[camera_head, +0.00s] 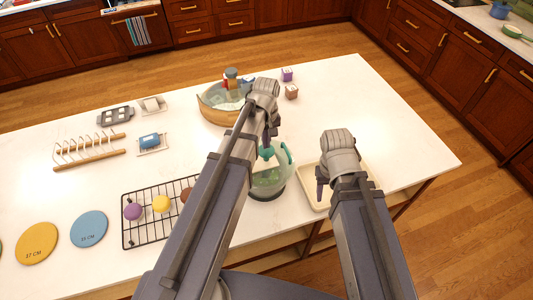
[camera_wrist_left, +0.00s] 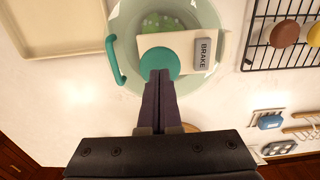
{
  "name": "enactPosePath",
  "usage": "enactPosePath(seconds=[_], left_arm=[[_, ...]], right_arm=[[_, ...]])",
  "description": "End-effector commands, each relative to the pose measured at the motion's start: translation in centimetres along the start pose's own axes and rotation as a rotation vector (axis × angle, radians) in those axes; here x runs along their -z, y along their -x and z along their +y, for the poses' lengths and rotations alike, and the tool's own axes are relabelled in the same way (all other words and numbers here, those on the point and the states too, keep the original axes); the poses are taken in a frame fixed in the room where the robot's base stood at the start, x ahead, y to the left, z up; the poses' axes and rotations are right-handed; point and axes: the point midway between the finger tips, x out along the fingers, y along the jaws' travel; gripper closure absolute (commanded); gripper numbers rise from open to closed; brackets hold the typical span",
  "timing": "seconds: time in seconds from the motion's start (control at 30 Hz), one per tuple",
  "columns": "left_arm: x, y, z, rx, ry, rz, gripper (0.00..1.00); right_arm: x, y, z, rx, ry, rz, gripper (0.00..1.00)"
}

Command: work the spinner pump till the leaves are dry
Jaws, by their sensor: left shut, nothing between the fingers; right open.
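The salad spinner (camera_head: 268,182) is a clear bowl with green leaves inside, standing on the white counter partly behind my left arm. The left wrist view shows its pale lid bar with a round teal pump knob (camera_wrist_left: 160,62), a grey BRAKE button (camera_wrist_left: 203,53), a teal side handle (camera_wrist_left: 114,52) and leaves (camera_wrist_left: 160,22). My left gripper (camera_wrist_left: 160,76) is shut and empty, its fingertips at the knob's edge; whether they touch it I cannot tell. My right gripper (camera_head: 321,188) is open and empty over the cream tray, right of the spinner.
The cream tray (camera_head: 310,200) lies right of the spinner. A black wire rack (camera_head: 142,236) with coloured round items is left. Small purple (camera_head: 287,75) and brown (camera_head: 291,92) blocks sit farther back. The right counter is clear.

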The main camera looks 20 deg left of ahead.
Motion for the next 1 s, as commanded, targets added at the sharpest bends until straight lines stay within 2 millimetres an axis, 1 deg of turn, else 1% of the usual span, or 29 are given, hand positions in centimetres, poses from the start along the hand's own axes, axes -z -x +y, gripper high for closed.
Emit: enactPosePath(seconds=[0.03,0.1,0.67,0.7,0.87,1.0], left_arm=[[0.0,-0.6,0.0,0.000,0.000,0.000,1.00],[0.0,-1.1,0.0,0.000,0.000,0.000,1.00],[0.0,-4.8,0.0,0.000,0.000,0.000,1.00],[0.0,-4.4,0.0,0.000,0.000,0.000,1.00],[0.0,-3.8,0.0,0.000,0.000,0.000,1.00],[0.0,-2.6,0.0,0.000,0.000,0.000,1.00]], right_arm=[[0.0,-0.6,-0.1,0.000,0.000,0.000,0.50],[0.1,-1.1,-0.1,0.000,-0.001,0.001,0.50],[0.3,-4.8,-0.5,0.000,-0.004,0.003,0.50],[0.3,-4.3,-0.4,0.000,-0.004,0.002,0.50],[0.3,-3.8,-0.3,0.000,-0.004,0.002,0.50],[0.2,-2.6,-0.2,0.000,-0.004,0.002,0.50]])
